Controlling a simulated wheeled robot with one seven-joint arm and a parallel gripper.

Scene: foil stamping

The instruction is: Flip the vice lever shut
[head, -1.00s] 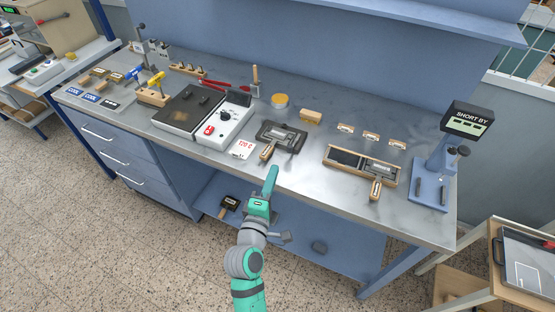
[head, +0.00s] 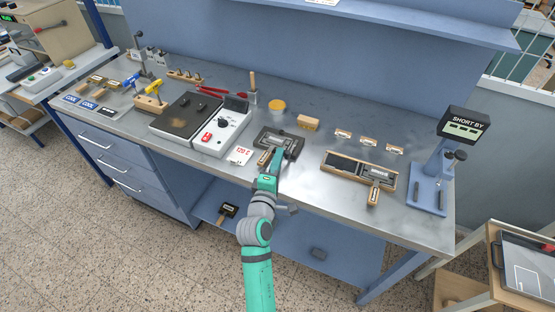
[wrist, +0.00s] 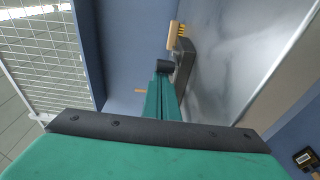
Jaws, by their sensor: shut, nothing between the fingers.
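The vice (head: 276,138) is a dark, flat block with a lighter plate in its middle, lying near the front edge of the bench. A dark lever (head: 294,149) appears at its right side; my gripper partly hides it and I cannot tell its exact angle. My green gripper (head: 278,154) is shut and empty, with its tip over the front right part of the vice. In the wrist view the shut fingers (wrist: 162,96) point at the dark vice (wrist: 184,60). A small black piece (wrist: 165,66) shows at their tip; whether they touch the lever is unclear.
A hot plate unit (head: 200,122) with a 120 C card (head: 239,155) stands left of the vice. A wooden tray (head: 346,167) with a handled tool lies to the right. Bare bench lies between vice and tray.

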